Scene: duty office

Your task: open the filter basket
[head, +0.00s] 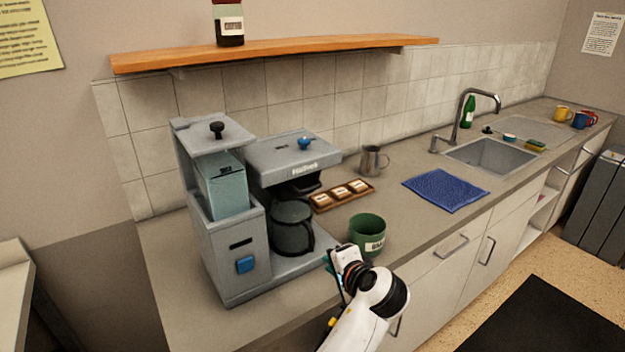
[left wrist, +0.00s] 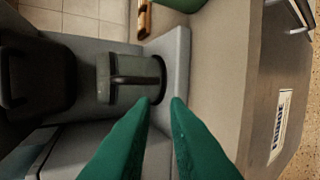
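The grey coffee machine (head: 235,255) stands at the near left end of the counter. Its black filter basket (head: 304,185) sits under the brewing head with the blue knob, above the dark glass carafe (head: 290,230). In the left wrist view the filter basket (left wrist: 42,75) appears as a dark shape at left, beside the carafe (left wrist: 118,78). My left gripper (head: 331,262) is in front of the machine's base, right of the carafe, touching nothing that I can see. Its green fingers (left wrist: 164,101) are apart with nothing between them. My right gripper is in neither view.
A green labelled mug (head: 367,234) stands close behind my left gripper. A wooden tray (head: 343,196) with small labelled items, a metal pitcher (head: 374,160) and a blue cloth (head: 445,190) lie farther along the counter, before the sink (head: 492,157). A wooden shelf (head: 270,52) hangs above the machine.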

